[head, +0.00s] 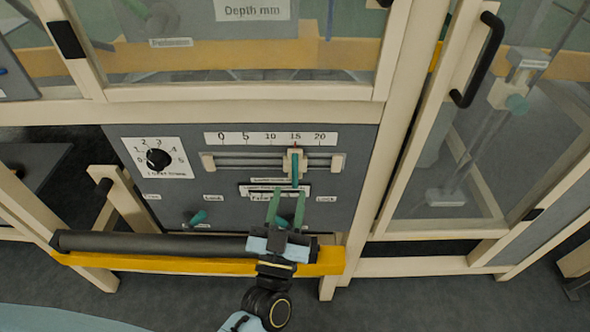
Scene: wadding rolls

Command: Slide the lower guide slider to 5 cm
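The guide slider (301,160) is a cream block with an upright teal handle (295,170). It sits on a horizontal rail on the grey panel, under a white scale (270,138) marked 0 to 20. The slider stands at about the 15 mark, where a small red mark shows. My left gripper (286,198) points up at the panel just below the handle. Its two teal fingers are apart with nothing seen between them, and I cannot tell whether a tip touches the handle. The gripper partly covers the labels below the rail. My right gripper is out of view.
A dark roller (150,242) over a yellow bar (160,263) crosses in front of the panel's lower edge. A dial knob (158,159) and a teal lever (198,217) are on the panel's left. A clear door with a black handle (478,60) stands at right.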

